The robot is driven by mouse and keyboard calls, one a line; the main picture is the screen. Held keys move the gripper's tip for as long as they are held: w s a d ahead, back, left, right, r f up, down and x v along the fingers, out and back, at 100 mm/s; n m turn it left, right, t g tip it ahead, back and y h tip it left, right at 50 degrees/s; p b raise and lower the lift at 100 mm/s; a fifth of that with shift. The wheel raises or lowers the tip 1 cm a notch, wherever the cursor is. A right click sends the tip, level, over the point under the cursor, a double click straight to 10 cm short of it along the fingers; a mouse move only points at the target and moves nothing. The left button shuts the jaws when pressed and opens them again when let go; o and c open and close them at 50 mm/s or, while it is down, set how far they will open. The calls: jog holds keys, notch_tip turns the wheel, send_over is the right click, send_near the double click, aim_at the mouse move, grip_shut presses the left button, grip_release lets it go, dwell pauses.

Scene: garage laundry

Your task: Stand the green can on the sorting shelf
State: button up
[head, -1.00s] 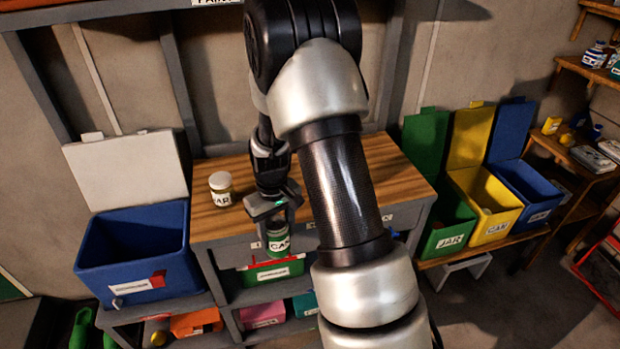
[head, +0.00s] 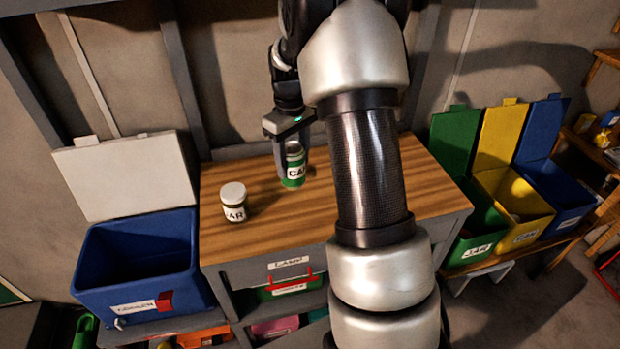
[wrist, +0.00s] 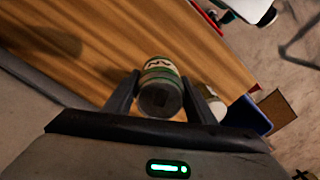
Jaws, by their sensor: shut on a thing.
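The green can (head: 293,170), with a white CAN label, is held in my gripper (head: 293,148) over the wooden bench top. It looks upright in the head view; I cannot tell whether its base touches the wood. In the wrist view the can (wrist: 161,76) sits between the two fingers of my gripper (wrist: 160,97), its dark end toward the camera. No surface is labelled as the sorting shelf, so I cannot tell which one it is.
A lidded jar (head: 233,202) stands on the bench top (head: 262,232), left of the can. An open blue bin (head: 140,265) is at the left. Green (head: 480,238), yellow (head: 520,220) and blue (head: 562,195) bins stand at the right. Much of the bench top is clear.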

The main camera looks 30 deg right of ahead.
aim_at(294, 185)
notch_tip(294, 185, down, 8)
jog(key=shift+s+f, duration=0.15)
dwell(0.3)
jog(key=shift+f, duration=0.1)
jog(key=o, duration=1)
